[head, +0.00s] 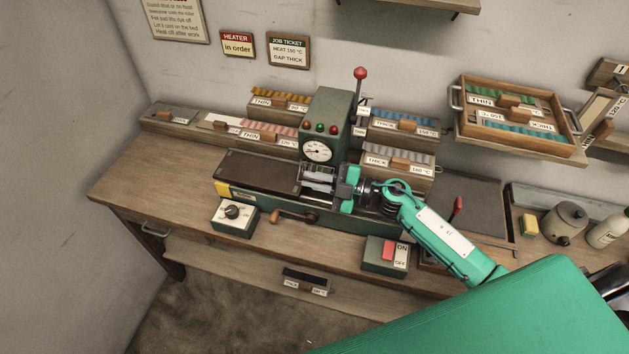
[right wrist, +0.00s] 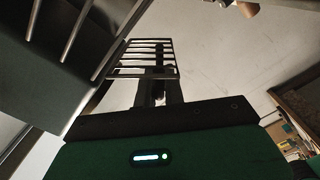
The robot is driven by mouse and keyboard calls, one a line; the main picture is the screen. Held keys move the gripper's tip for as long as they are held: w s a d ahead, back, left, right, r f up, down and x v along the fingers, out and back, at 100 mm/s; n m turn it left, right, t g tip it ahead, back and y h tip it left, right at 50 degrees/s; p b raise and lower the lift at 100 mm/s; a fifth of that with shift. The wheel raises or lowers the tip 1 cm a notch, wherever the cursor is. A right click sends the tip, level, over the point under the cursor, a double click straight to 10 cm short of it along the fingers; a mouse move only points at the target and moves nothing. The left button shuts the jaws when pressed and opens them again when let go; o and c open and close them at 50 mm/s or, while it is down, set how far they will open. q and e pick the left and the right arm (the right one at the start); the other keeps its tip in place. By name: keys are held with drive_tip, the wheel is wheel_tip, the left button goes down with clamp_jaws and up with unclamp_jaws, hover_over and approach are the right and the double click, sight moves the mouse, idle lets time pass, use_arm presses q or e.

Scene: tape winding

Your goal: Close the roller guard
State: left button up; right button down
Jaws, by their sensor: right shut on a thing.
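The roller guard (head: 318,174) is a small frame of metal bars over the roller area of the green machine (head: 333,117). In the right wrist view the barred guard (right wrist: 140,58) lies at the fingertips, against a pale wall. My right gripper (head: 345,188) reaches in from the right beside the guard. In the right wrist view its dark fingers (right wrist: 160,92) are shut on the guard's edge. The exact contact is dark and partly hidden, and how far the guard is tilted is hard to tell. My left gripper is not in view.
A red-knobbed lever (head: 360,74) stands behind the guard. A dial box (head: 235,217), a crank handle (head: 290,215) and an ON/OFF switch box (head: 386,254) are in front. Labelled trays of coloured pieces (head: 402,130) stand behind. The dark bed (head: 258,170) left of the guard is clear.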

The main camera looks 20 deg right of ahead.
drive_tip(key=f+n+b, duration=0.1)
drive_tip(key=n+b, duration=0.1)
drive_tip(key=w+f+n+b, duration=0.1)
drive_tip(key=n+b, duration=0.2)
drive_tip(key=d+f+n+b, duration=0.1)
drive_tip(key=n+b, duration=0.2)
drive_tip(key=shift+w+f, duration=0.15)
drive_tip(key=shift+f, duration=0.1)
drive_tip(key=shift+w+n+b, duration=0.15)
drive_tip(key=shift+n+b, duration=0.35)
drive_tip(key=shift+n, duration=0.3)
drive_tip(key=c, duration=1.5)
unclamp_jaws()
drive_tip(key=shift+d+f, duration=0.1)
